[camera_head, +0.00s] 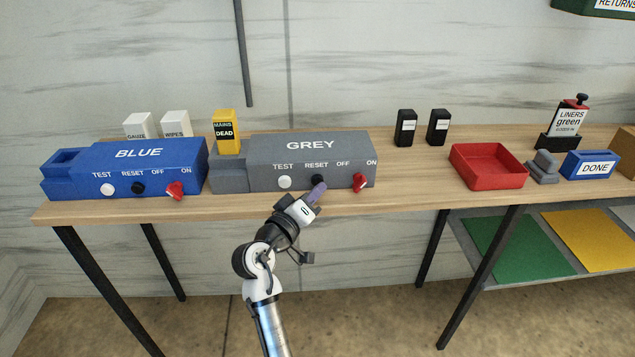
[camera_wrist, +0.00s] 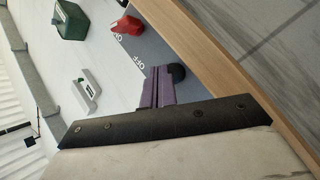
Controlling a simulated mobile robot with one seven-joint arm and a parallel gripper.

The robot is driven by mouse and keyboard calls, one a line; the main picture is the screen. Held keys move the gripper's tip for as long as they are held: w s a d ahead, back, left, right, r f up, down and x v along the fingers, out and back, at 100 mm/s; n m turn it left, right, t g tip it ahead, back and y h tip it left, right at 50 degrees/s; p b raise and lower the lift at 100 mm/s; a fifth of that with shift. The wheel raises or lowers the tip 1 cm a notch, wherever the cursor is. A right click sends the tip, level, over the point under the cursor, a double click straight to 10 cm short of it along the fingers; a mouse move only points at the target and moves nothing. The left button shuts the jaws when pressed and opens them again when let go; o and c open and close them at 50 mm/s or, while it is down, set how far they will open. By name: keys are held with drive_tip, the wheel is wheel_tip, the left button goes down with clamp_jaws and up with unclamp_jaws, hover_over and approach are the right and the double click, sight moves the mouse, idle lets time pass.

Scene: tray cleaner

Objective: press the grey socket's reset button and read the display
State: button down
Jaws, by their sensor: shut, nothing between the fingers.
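The grey socket (camera_head: 315,147) stands on the wooden bench, left of the bench's middle. Its front carries a white TEST button (camera_head: 285,182), a black RESET button (camera_head: 317,180) and a red OFF/ON switch (camera_head: 360,181). My gripper (camera_head: 318,190) is shut and empty, its purple fingertips at the RESET button and partly covering it. In the wrist view the fingertips (camera_wrist: 160,86) are beside the black button (camera_wrist: 177,72); whether they touch it I cannot tell. A yellow block reading MAINS DEAD (camera_head: 227,131) stands at the grey socket's left end. No lit reading is legible.
A blue socket (camera_head: 130,166) with like controls stands to the left. A red tray (camera_head: 487,165), a grey stamp-like object (camera_head: 543,168) and a blue DONE block (camera_head: 587,164) lie to the right. Two black boxes (camera_head: 405,128) stand behind. Bench between grey socket and tray is clear.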

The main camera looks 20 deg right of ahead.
drive_tip(key=shift+w+d, duration=0.1)
drive_tip(key=shift+w, duration=0.25)
idle(0.4)
drive_tip(key=shift+w+d+r, duration=0.1)
drive_tip(key=shift+w+r, duration=0.2)
drive_tip(key=shift+w, duration=0.1)
idle(1.0)
drive_tip(key=shift+f, duration=0.1)
drive_tip(key=shift+s+f+b, duration=0.25)
drive_tip(key=shift+f+b, duration=0.15)
drive_tip(key=shift+f, duration=0.1)
drive_tip(key=shift+s+f, duration=0.3)
drive_tip(key=shift+s, duration=0.05)
drive_tip(key=shift+s+a, duration=0.1)
drive_tip(key=shift+a, duration=0.1)
drive_tip(key=s, duration=0.2)
drive_tip(key=s+a, duration=0.1)
drive_tip(key=s, duration=0.1)
drive_tip(key=shift+s+a+r, duration=0.2)
drive_tip(key=shift+s, duration=0.15)
